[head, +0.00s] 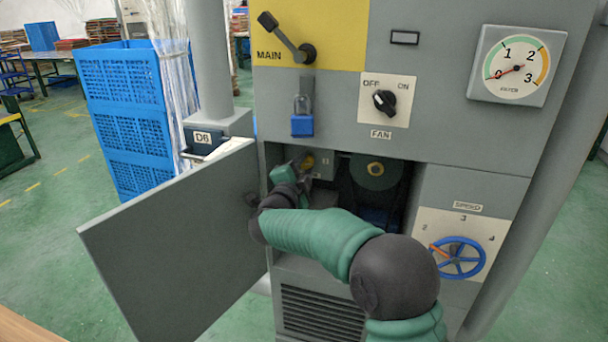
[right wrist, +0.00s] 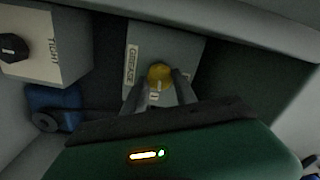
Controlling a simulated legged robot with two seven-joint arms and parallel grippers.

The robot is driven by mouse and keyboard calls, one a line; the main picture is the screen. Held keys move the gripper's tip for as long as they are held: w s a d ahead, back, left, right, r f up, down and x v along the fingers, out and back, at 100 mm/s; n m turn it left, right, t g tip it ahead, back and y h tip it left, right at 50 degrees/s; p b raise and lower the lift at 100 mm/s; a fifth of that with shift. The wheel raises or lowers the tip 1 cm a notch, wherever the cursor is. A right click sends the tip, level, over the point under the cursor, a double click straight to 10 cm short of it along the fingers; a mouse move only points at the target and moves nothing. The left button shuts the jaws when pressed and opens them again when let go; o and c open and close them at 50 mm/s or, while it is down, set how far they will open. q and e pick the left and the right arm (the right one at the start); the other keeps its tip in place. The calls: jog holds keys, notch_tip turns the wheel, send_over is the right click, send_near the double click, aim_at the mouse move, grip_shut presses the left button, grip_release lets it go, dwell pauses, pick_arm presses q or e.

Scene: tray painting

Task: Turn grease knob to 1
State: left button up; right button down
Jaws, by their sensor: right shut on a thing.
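The yellow grease knob (right wrist: 160,74) sits on a grey box (right wrist: 182,48) with a GREASE label (right wrist: 131,66) in the right wrist view. My right gripper (right wrist: 157,90) has one finger on each side of the knob and is shut on it. A pale mark shows on the knob's face, but I cannot read a setting. In the head view the knob (head: 309,160) is small, inside the open cabinet, with my right gripper (head: 301,171) at it and partly hidden by my own wrist. My left gripper is not in view.
The cabinet door (head: 175,250) stands open to the left of my arm. Inside, a TIGHT box (right wrist: 62,45) with a black knob (right wrist: 14,46) and a green wheel (head: 376,170) are near. A blue padlock (head: 302,124) and FAN switch (head: 385,102) are above the opening.

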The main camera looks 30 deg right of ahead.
jog(key=shift+m+b, duration=0.65)
jog(key=shift+m, duration=0.35)
jog(key=c, duration=1.2)
grip_release()
jog(key=shift+w, duration=0.15)
jog(key=shift+c, duration=0.2)
jog(key=shift+o, duration=1.2)
jog(key=shift+w+f, duration=0.2)
jog(key=shift+s+d, duration=0.1)
jog(key=shift+r, duration=0.1)
